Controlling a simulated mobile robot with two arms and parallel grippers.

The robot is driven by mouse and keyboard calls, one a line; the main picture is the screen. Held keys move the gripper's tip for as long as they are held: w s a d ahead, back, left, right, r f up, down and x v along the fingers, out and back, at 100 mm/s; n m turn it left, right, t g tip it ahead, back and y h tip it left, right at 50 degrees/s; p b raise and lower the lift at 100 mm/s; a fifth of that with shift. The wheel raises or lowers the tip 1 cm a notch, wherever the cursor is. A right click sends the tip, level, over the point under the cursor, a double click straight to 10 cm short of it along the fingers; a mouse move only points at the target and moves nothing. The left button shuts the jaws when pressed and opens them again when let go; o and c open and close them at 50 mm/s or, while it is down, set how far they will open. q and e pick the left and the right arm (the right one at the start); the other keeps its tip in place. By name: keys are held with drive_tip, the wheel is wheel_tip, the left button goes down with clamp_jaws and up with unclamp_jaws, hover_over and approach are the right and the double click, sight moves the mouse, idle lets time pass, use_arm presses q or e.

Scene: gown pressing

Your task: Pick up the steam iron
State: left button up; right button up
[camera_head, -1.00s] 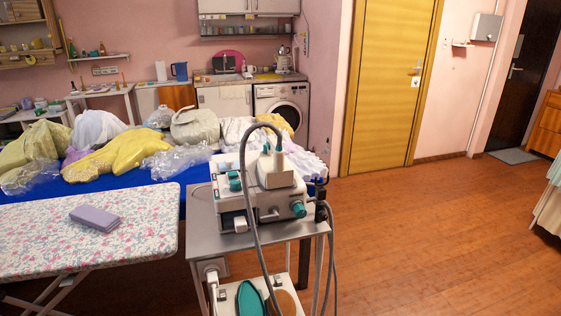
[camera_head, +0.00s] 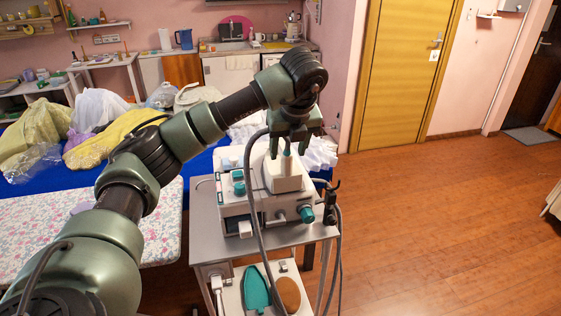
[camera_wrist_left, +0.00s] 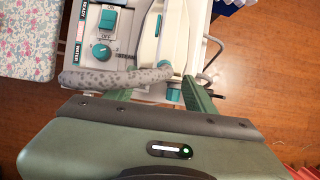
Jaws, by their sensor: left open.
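The steam iron (camera_head: 283,178) is white with teal parts and rests on top of the white and teal steam station (camera_head: 237,205). My left gripper (camera_head: 290,146) points down right over the iron, its green fingers apart at the iron's upper end. In the left wrist view, the open fingers (camera_wrist_left: 160,95) reach towards the white iron body (camera_wrist_left: 176,32). The grey hose (camera_wrist_left: 115,77) crosses in front of the left finger there. Whether the fingers touch the iron is unclear. My right gripper is out of view.
The station stands on a grey metal trolley (camera_head: 203,240) with a lower shelf holding a teal iron-shaped piece (camera_head: 256,288). A grey hose (camera_head: 252,215) hangs over the front. A floral ironing board (camera_head: 30,215) is at left. The wooden floor (camera_head: 440,230) at right is clear.

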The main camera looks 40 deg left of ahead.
sight(286, 164)
use_arm(q)
drive_tip(key=p+x, duration=0.1)
drive_tip(key=x, duration=0.2)
drive_tip(key=p+x, duration=0.2)
drive_tip(key=x, duration=0.1)
drive_tip(key=shift+w+a+f, duration=0.1)
drive_tip(key=shift+w, duration=0.2)
drive_tip(key=shift+w+a+f, duration=0.15)
drive_tip(key=shift+w+f, duration=0.1)
drive_tip(key=shift+f, duration=0.3)
drive_tip(key=shift+s, duration=0.1)
clamp_jaws()
drive_tip(key=shift+r, duration=0.15)
idle(0.4)
